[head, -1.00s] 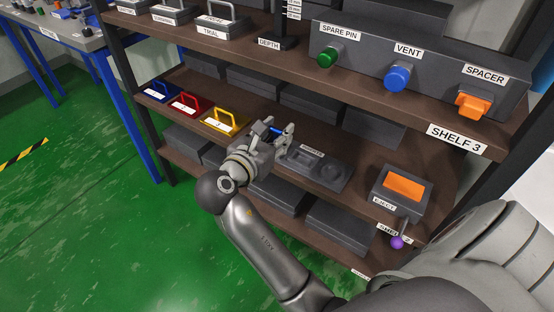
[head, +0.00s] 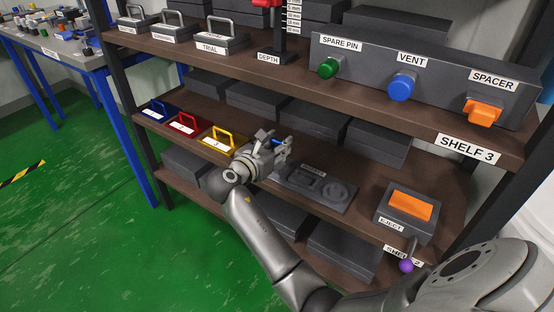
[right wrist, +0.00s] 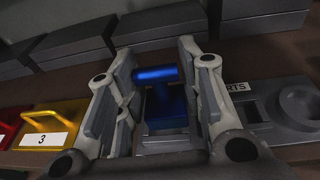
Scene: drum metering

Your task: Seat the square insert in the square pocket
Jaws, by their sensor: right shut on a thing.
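My right gripper (head: 278,147) is over the middle shelf, just left of a dark plate (head: 340,205). The plate's label is partly readable as inserts, and a round recess and a squarer recess show in it. In the right wrist view the fingers (right wrist: 168,95) stand on either side of a blue piece (right wrist: 165,100) with a wide bar on top and a block below. A little of that blue shows in the head view (head: 278,142). The fingers and wrist hide the plate's left part, so I cannot tell whether the blue piece touches it. My left gripper is not in view.
Blue (head: 157,111), red (head: 187,124) and yellow (head: 220,139) handled trays stand left of the gripper. An eject box (head: 392,212) with an orange top and a purple-knobbed lever (head: 406,265) stands at the right. The upper shelf (head: 290,72) overhangs behind.

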